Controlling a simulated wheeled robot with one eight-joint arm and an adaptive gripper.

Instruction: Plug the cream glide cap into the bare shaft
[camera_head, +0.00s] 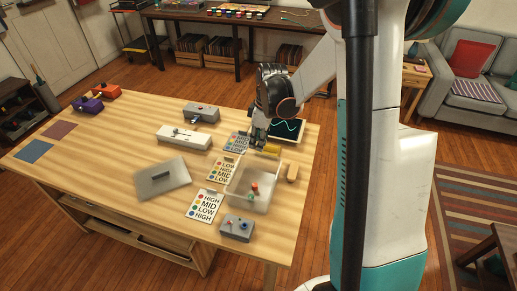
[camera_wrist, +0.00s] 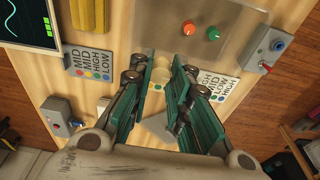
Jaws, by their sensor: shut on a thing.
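My gripper (camera_wrist: 165,80) is shut on a small cream piece, apparently the glide cap (camera_wrist: 161,76), between its fingertips. The fingers partly cover it. In the head view my gripper (camera_head: 257,143) hangs over the right part of the table, near the clear panel. A long white box (camera_head: 183,138) with a small dark upright part on top stands to its left. I cannot tell whether that part is the bare shaft. In the wrist view most of this box is hidden behind my fingers.
The table's left part is mostly free.

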